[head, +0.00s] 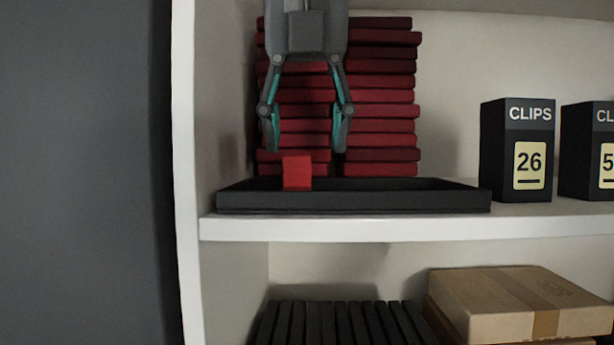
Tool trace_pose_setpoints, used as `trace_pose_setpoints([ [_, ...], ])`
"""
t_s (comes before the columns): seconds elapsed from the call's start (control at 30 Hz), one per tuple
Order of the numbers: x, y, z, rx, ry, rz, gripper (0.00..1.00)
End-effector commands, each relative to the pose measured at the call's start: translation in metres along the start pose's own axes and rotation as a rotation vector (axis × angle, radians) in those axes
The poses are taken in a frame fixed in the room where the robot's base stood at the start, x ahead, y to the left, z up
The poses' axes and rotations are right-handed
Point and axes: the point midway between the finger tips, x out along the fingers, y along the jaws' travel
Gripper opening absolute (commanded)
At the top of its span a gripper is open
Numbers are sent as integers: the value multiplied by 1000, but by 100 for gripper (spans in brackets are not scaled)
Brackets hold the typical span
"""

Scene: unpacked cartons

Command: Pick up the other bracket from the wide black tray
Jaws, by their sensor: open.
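The wide black tray (400,202) sits at the left end of the white shelf. One red bracket (297,173) shows in it, left of the middle, its top above the front rim. Its lower part is hidden by the rim. The rest of the tray's floor is also hidden, so I cannot tell whether another bracket lies there. My gripper (306,146) points down with its two fingers apart. It is empty and hangs above the red bracket, with a small gap showing between the fingertips and the bracket's top.
Stacks of dark red items (382,110) stand behind the tray and my gripper. The shelf's white side post (185,170) is close on the left. Black CLIPS boxes marked 26 (516,150) and 5 (590,150) stand right of the tray. A brown carton (490,305) lies on the shelf below.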

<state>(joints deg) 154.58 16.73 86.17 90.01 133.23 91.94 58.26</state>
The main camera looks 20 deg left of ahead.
Motion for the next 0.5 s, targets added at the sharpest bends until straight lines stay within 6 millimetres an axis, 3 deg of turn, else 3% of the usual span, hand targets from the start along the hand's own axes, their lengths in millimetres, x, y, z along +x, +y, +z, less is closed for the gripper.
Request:
trace_pose_setpoints([
  [0.3, 37, 2, 2, 2, 1, 0, 57],
  [0.5, 49, 2, 2, 4, -1, 0, 57],
])
